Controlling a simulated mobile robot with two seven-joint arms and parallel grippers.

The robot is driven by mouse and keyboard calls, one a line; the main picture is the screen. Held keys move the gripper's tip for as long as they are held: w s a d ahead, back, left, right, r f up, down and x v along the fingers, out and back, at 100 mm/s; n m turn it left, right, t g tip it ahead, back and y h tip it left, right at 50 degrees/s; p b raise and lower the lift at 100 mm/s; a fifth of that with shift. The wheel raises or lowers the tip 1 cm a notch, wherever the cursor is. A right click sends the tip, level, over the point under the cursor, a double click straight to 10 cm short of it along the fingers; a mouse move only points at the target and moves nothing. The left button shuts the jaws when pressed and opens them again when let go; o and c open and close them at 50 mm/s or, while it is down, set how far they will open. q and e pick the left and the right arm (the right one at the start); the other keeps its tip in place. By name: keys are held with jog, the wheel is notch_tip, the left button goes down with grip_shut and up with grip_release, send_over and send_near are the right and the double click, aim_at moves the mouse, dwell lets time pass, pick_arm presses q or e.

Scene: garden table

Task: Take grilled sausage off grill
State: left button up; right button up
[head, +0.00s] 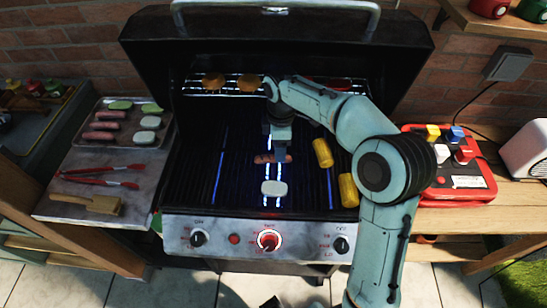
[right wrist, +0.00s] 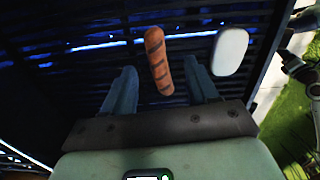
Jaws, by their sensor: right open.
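A grilled sausage (head: 273,158) with dark grill marks lies on the grate of the grill (head: 200,185), near the middle. My right gripper (head: 278,148) is above it, its arm reaching in from the right side. In the right wrist view the sausage (right wrist: 158,60) lies between the two open fingers of my right gripper (right wrist: 163,88), not touching either as far as I can see. The fingertips are partly hidden in the head view. My left gripper is not in view.
A white slab of food (head: 274,188) lies just in front of the sausage. Corn cobs (head: 322,152) lie to the right on the grate. The raised lid (head: 270,35) stands behind. A tray (head: 90,127) with raw sausages, tongs (head: 100,182) and a brush (head: 88,204) are on the left shelf.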

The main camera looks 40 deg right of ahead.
aim_at(273, 159)
notch_tip(273, 159, down, 5)
jog(key=shift+w+a+r, duration=0.1)
jog(key=shift+a, duration=0.05)
grip_shut()
